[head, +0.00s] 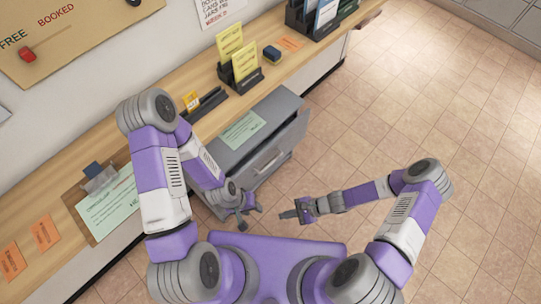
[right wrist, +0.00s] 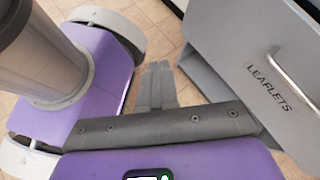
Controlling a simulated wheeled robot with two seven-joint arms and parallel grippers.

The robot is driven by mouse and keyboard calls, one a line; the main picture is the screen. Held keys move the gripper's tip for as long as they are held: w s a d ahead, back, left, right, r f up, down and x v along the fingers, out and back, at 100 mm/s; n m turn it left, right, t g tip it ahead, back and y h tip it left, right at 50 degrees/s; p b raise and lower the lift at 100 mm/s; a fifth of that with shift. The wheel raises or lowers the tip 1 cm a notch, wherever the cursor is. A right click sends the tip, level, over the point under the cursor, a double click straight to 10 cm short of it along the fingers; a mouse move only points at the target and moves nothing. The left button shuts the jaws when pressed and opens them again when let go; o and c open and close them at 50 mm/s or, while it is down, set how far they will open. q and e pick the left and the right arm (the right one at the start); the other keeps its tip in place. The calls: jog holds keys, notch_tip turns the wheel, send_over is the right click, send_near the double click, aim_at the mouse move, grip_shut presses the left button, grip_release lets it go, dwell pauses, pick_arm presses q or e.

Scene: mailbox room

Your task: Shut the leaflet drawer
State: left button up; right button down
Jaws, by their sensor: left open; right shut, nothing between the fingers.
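The grey leaflet drawer (head: 270,155) juts out from a grey cabinet (head: 268,109) at the counter, with a dark gap showing behind its front, so it stands open. Its front with a bar handle and the word LEAFLETS also shows at the right of the right wrist view (right wrist: 245,65). My left gripper (head: 252,211) is open and empty, below the drawer front in the head view. My right gripper (head: 283,215) is shut and empty, below and right of the drawer front. Its closed fingers (right wrist: 158,75) show in the right wrist view, apart from the front.
The wooden counter (head: 190,130) runs diagonally along the wall. The tiled floor (head: 400,120) to the right is clear.

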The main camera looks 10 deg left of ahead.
jog(key=w+m+t+y, duration=0.4)
jog(key=w+m+t, duration=0.25)
jog(key=w, duration=0.25)
jog(key=m+t+b, duration=0.1)
jog(key=m+t, duration=0.6)
send_near(267, 151)
jog(key=shift+n+h, duration=0.25)
jog(key=shift+h, duration=0.15)
jog(key=b+x, duration=0.3)
jog(key=x, duration=0.3)
jog(key=shift+w+a+b, duration=0.3)
jog(key=shift+b, duration=0.1)
pick_arm(q)
notch_tip(267, 151, down, 5)
jog(key=shift+f, duration=0.1)
